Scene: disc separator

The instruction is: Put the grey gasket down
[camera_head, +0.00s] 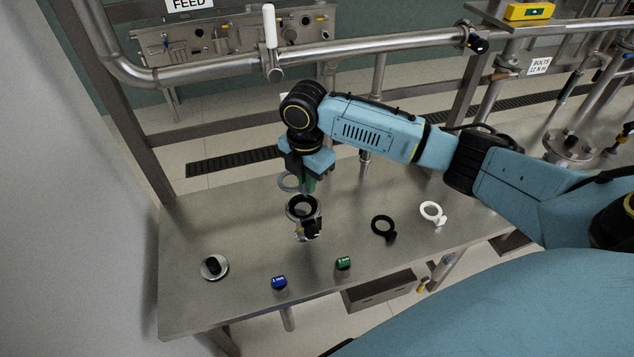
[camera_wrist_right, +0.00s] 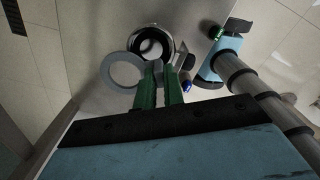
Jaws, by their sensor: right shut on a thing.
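The grey gasket (camera_head: 281,184) is a flat ring held above the steel table (camera_head: 240,225). It also shows in the right wrist view (camera_wrist_right: 104,75), left of the fingertips. My right gripper (camera_head: 308,187) points down with its green fingers shut on the gasket's edge; the wrist view shows the closed fingers (camera_wrist_right: 160,75). The gasket is just behind a round metal fitting (camera_head: 318,218) with a black rim, and partly overlaps it in the wrist view (camera_wrist_right: 170,40). The gap between gasket and table is hard to judge. My left gripper is not in view.
The table's back left is bare.

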